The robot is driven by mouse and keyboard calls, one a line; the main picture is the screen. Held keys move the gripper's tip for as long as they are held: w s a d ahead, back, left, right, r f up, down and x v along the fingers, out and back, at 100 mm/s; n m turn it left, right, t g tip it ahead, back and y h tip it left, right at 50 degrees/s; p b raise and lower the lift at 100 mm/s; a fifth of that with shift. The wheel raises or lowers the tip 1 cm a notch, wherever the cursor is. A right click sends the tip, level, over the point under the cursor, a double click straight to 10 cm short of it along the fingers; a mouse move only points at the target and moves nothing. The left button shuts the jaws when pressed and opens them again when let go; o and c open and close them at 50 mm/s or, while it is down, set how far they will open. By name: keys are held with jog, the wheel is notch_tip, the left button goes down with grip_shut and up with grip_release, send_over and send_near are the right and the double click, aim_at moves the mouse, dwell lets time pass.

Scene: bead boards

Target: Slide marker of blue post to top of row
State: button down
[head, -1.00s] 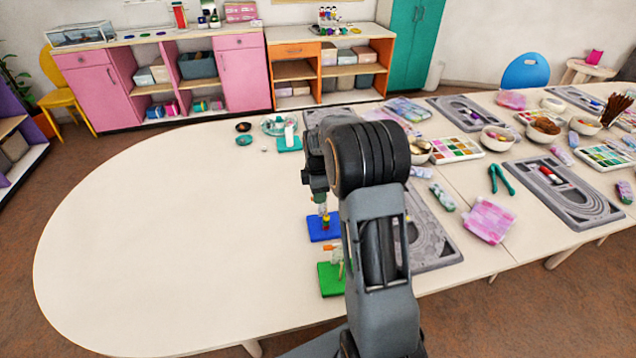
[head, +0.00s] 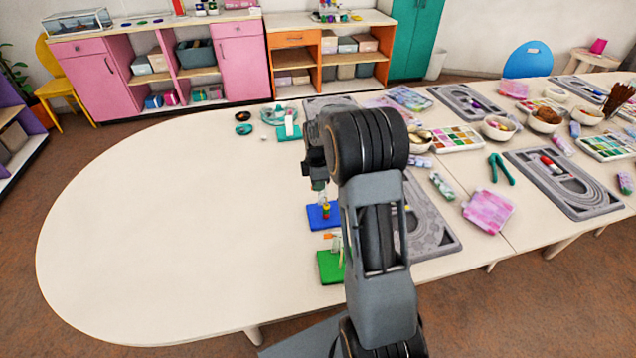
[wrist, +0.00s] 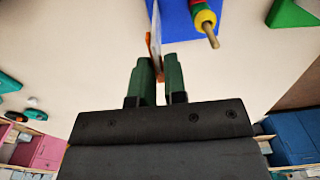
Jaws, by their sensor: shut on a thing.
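The blue board (head: 314,220) lies on the table and carries a post stacked with red, yellow and green beads (head: 326,211). In the wrist view the bead post (wrist: 204,20) ends in a bare wooden tip. Beside it a thin white upright strip (wrist: 156,25) rises from the blue board (wrist: 178,28), with an orange marker (wrist: 149,46) on it. My gripper (wrist: 160,62) has its green fingers closed on the orange marker, beside the beads and apart from them. In the head view my gripper (head: 319,186) is above the blue board, and my arm hides the marker.
A green board (head: 330,268) with its own post and orange marker stands just nearer than the blue one. A teal board (head: 289,133) stands farther back. A grey bead tray (head: 432,225) lies to the right. The table's left side is clear.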

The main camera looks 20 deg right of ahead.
jog(key=shift+f, duration=0.25)
jog(key=shift+f+b, duration=1)
jog(key=shift+f, duration=0.25)
jog(key=c, duration=1.1)
grip_release()
jog(key=shift+r, duration=0.15)
notch_tip(320, 180, up, 14)
jog(key=shift+f+p, duration=0.2)
jog(key=shift+p, duration=0.1)
